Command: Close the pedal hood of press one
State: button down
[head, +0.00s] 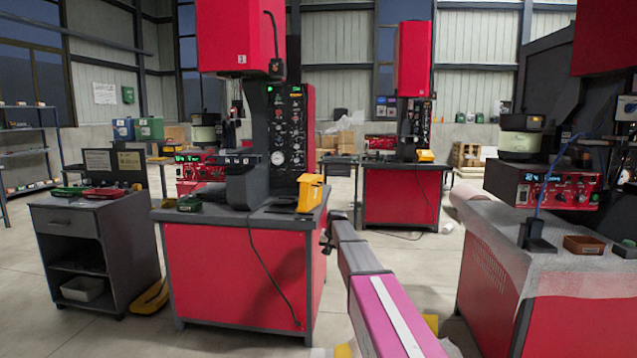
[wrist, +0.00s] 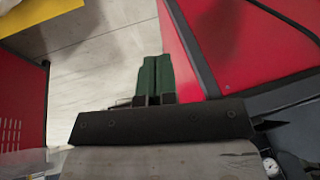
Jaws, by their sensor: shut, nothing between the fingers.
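A yellow pedal hood (head: 311,193) stands on the right end of the bench of the nearest press (head: 241,38). I cannot read a number on this press, and I cannot tell how far the hood is open. My gripper (head: 327,241) is at the right end of the bench, lower than the hood and apart from it. In the wrist view, its green fingers (wrist: 154,78) are together and empty, over the floor beside a red cabinet side. The hood is not clearly seen in the wrist view.
A machine on a red cabinet (head: 490,262) is to the right of my arm. A dark cable (head: 262,255) hangs down the bench front. A grey cabinet (head: 92,245) stands left.

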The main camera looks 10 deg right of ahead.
jog(key=w+d+r+m+t+y, duration=0.1)
jog(key=w+d+r+m+t, duration=0.15)
jog(key=w+r, duration=2.8)
send_over(312, 193)
jog(key=d, duration=0.4)
notch_tip(312, 193, down, 7)
jog(key=shift+w+a+n+t, duration=0.15)
jog(key=shift+w+n+t, duration=0.2)
jog(key=shift+w, duration=0.05)
